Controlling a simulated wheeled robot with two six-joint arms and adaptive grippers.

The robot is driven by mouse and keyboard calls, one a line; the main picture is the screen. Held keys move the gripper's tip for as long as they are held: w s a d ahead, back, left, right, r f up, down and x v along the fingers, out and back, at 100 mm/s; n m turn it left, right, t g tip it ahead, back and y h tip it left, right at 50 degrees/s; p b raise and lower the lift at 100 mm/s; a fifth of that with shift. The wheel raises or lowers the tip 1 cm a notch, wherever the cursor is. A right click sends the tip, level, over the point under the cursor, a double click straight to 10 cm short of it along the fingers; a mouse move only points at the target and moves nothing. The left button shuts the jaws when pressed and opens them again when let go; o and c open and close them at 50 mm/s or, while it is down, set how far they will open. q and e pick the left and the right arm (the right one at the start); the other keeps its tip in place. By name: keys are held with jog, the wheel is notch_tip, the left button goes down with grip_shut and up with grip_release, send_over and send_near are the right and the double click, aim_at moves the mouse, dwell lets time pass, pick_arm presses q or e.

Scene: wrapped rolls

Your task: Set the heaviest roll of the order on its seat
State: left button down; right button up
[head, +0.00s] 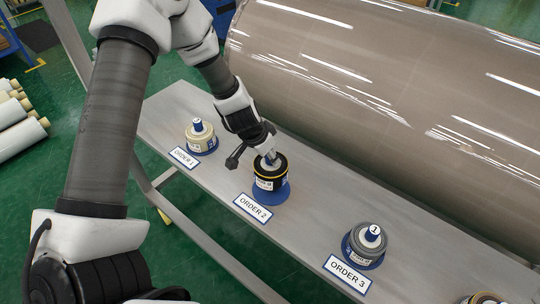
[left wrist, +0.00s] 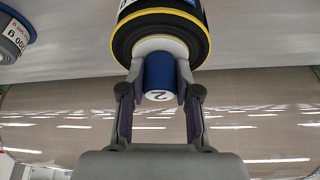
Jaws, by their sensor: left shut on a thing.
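A black roll with yellow edges (head: 268,179) stands upright at the ORDER 2 sign (head: 253,208), over a round blue seat (head: 279,197). The seat shows around its lower right side; I cannot tell whether the roll touches it. My left gripper (head: 269,158) comes down from above and is shut on the blue plug at the roll's top. In the left wrist view the plug (left wrist: 160,72), marked 2, sits between the fingers (left wrist: 159,88), with the black roll (left wrist: 160,38) beyond it. My right gripper is not in view.
A cream roll (head: 201,140) stands at ORDER 1 and a grey roll (head: 371,240) on a blue seat at ORDER 3. Another roll (head: 487,298) is cut off at lower right. A huge wrapped cylinder (head: 400,95) lies behind the grey bench (head: 318,214).

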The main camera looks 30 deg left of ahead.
pick_arm(q)
jog(key=f+b, duration=0.2)
jog(key=shift+d+f, duration=0.2)
jog(key=shift+f, duration=0.15)
jog(key=shift+f+b, duration=1.3)
jog(key=shift+f, duration=0.05)
jog(key=shift+a, duration=0.1)
jog(key=c, duration=0.7)
grip_release()
jog(key=shift+c, duration=0.2)
